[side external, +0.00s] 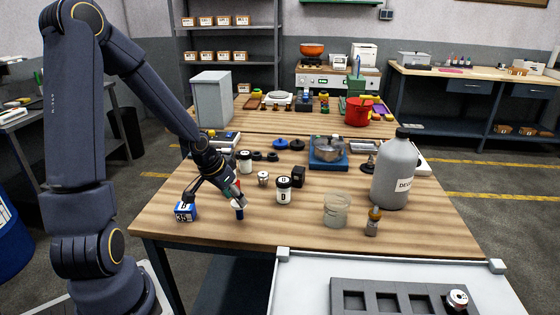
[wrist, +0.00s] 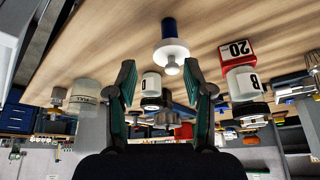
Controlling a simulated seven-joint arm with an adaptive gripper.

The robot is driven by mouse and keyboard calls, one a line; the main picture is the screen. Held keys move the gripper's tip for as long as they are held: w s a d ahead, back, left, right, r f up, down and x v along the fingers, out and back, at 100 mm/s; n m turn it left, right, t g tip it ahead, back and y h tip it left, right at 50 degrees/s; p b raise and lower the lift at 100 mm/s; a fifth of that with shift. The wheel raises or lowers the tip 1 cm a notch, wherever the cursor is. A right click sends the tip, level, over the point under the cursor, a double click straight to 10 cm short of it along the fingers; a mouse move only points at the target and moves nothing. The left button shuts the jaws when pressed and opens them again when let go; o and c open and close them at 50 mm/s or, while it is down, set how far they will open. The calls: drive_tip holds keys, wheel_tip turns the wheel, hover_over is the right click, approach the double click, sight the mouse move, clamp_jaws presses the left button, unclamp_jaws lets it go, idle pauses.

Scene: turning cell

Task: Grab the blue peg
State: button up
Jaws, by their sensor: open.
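The blue peg (side external: 239,214) stands on the wooden table near its front left, partly hidden by my gripper in the side external view. In the wrist view, the blue peg (wrist: 168,27) has a blue shaft and a wide white flange with a small knob. My gripper (side external: 222,194) is above the table close to the peg. In the wrist view my gripper (wrist: 160,72) has its two fingers spread apart with nothing held. The peg is beyond the fingertips, roughly in line with the gap between them.
A white jar with black lid (side external: 284,190), a clear beaker (side external: 336,210) and a large grey bottle (side external: 395,172) stand to the right. A grey slotted tray (side external: 362,284) is at the front.

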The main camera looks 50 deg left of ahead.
sight(236, 204)
drive_tip(key=shift+s+a+f, duration=0.3)
drive_tip(key=shift+s+a, duration=0.05)
drive_tip(key=shift+a, duration=0.1)
drive_tip(key=shift+w+a+f, duration=0.1)
drive_tip(key=shift+f, duration=0.15)
drive_tip(key=shift+x, duration=3.35)
drive_tip(key=shift+a, duration=0.1)
clamp_jaws()
